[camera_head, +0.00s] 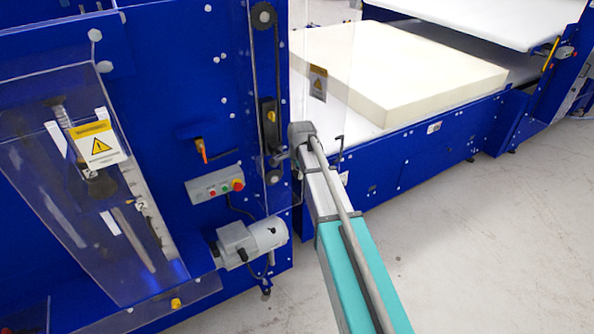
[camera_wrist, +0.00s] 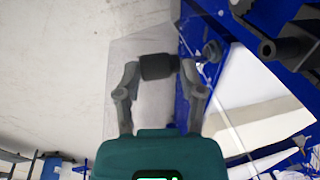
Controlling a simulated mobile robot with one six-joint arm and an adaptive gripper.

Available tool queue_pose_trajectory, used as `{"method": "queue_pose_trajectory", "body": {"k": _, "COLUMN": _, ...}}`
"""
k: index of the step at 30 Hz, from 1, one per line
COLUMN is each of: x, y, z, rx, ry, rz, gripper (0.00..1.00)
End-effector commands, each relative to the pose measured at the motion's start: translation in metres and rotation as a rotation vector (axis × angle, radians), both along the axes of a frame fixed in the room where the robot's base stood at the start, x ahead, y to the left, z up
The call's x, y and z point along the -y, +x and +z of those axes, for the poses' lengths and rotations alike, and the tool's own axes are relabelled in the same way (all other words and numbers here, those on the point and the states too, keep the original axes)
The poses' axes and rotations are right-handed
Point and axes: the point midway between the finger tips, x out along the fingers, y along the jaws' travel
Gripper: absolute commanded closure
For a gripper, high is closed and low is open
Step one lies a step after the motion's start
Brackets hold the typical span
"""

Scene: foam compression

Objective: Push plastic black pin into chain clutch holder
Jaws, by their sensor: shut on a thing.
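My gripper (camera_wrist: 159,69) is shut on a short black cylinder, which looks like the black plastic pin (camera_wrist: 158,66), in the wrist view. The pin lies crosswise between the two grey fingers and is apart from the machine parts. A dark machine fitting with a round end (camera_wrist: 267,48) shows at the upper right of that view; I cannot tell if it is the chain clutch holder. In the head view, a black block with a yellow mark (camera_head: 268,112) sits on the chain run. My arm hides most of the gripper and the pin there.
A blue machine (camera_head: 160,100) stands at the left, with a clear panel (camera_head: 335,40) beside the chain run. A control box (camera_head: 214,187) and a motor (camera_head: 252,240) stick out below. A foam block (camera_head: 420,75) lies on the bed at the right. The floor (camera_head: 470,240) is clear.

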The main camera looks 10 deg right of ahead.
Motion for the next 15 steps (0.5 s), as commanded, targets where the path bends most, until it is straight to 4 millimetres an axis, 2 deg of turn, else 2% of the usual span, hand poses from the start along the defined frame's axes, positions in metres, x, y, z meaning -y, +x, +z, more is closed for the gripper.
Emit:
{"method": "queue_pose_trajectory", "body": {"k": 8, "x": -0.001, "y": 0.006, "z": 0.000, "rx": 0.000, "ry": 0.000, "rz": -0.001, "gripper": 1.00}}
{"method": "queue_pose_trajectory", "body": {"k": 15, "x": -0.005, "y": 0.019, "z": 0.000, "rx": 0.000, "ry": 0.000, "rz": -0.001, "gripper": 1.00}}
